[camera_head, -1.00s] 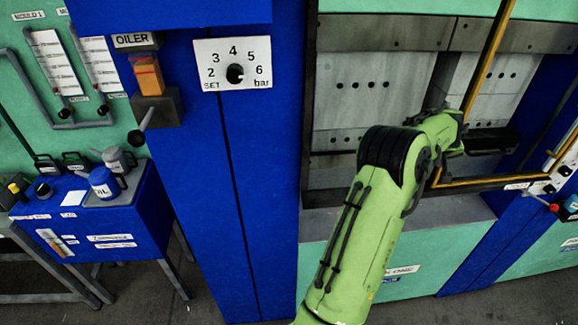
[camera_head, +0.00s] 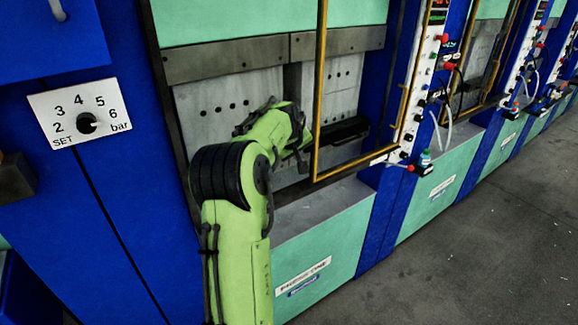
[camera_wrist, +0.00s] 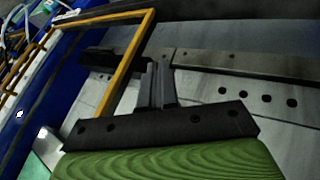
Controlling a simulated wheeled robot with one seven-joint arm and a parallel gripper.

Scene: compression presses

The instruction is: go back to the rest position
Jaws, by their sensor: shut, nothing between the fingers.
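My gripper (camera_wrist: 160,84) shows in the wrist view with its two grey fingers together and nothing between them. It points toward the press opening, with a yellow frame (camera_wrist: 126,68) to its left and a pale plate with a row of dark holes to its right. In the head view my green arm reaches up in front of the press (camera_head: 318,234). The wrist end is bent in front of the grey plates, and the fingers cannot be made out there.
The yellow guard frame (camera_head: 320,95) stands just right of my wrist. A blue column with a pressure dial (camera_head: 87,123) is on the left. A control panel (camera_head: 425,70) and more presses line the right. The grey floor (camera_head: 470,240) at lower right is clear.

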